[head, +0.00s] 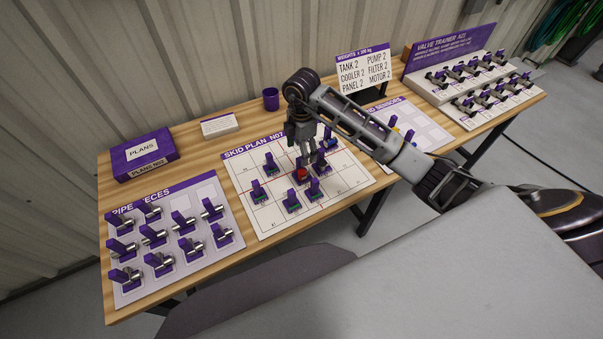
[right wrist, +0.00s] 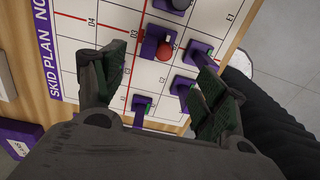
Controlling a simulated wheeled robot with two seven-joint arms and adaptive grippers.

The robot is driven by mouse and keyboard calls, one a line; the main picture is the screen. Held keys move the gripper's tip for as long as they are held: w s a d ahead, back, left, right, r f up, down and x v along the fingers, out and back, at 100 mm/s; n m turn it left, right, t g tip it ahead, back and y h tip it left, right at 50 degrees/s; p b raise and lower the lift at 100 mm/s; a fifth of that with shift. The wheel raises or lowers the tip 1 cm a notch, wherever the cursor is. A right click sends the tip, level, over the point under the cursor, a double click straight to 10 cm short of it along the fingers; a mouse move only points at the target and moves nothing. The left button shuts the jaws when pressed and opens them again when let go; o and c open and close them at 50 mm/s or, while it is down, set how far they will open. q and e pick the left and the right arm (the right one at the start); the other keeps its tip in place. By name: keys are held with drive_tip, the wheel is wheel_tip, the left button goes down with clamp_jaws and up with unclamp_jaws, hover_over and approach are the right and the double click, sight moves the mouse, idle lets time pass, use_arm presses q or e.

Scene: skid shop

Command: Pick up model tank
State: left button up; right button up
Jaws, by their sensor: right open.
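The skid plan board (head: 245,175) lies on the table and holds several small purple-based models. One has a rounded red part (head: 301,175); this red model also shows in the right wrist view (right wrist: 164,51). A blue-topped model (head: 332,143) stands at the board's far right. Which model is the tank, I cannot tell from the pictures. My right gripper (head: 303,148) points down above the board, near the red model. In the right wrist view its fingers (right wrist: 160,82) are spread and empty, with the red model beyond and between them. My left gripper is not in view.
Other purple-and-green models (head: 291,203) stand close around the red one. The pipe pieces board (head: 222,190) is at the left, the plans box (head: 140,157) and purple cup (head: 271,99) behind. A weights sign (head: 362,65) and the valve trainer (head: 450,50) stand to the right.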

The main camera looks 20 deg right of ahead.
sight(302, 169)
drive_tip(key=shift+f+p, duration=0.3)
drive_tip(key=shift+f, duration=3.05)
drive_tip(key=shift+w+d+f+p, duration=0.1)
drive_tip(key=shift+f+p, duration=0.25)
drive_tip(key=shift+f, duration=0.95)
drive_tip(key=shift+w+d+f+p, duration=0.1)
drive_tip(key=shift+f+p, duration=0.2)
drive_tip(key=shift+f, duration=1)
drive_tip(key=c, duration=1.2)
